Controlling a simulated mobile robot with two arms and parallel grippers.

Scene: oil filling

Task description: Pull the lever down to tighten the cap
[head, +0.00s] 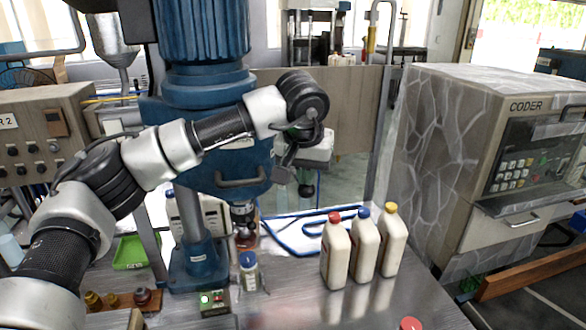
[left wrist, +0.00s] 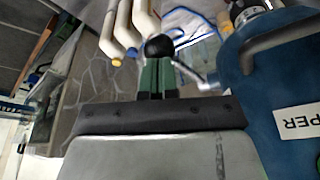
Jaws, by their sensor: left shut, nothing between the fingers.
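The blue capper machine (head: 215,180) stands at the middle left of the head view, partly hidden by my left arm. It also fills the right of the left wrist view (left wrist: 285,85). My left gripper (head: 307,186) is just right of the machine. In the left wrist view its green fingers (left wrist: 158,75) are shut and empty, pointing at the lever's black ball knob (left wrist: 158,47). The knob overlaps the fingertips there; I cannot tell whether they touch. The grey lever rod (left wrist: 190,72) runs from the knob toward the machine. A small bottle with a blue cap (head: 249,272) stands at the machine's base.
Three cream bottles (head: 336,255) with red, blue and yellow caps stand on the metal table (head: 300,305), right of the machine. A blue hose (head: 300,250) lies behind them. The coder machine (head: 445,150) stands at the right. A control box (head: 214,300) sits at the front.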

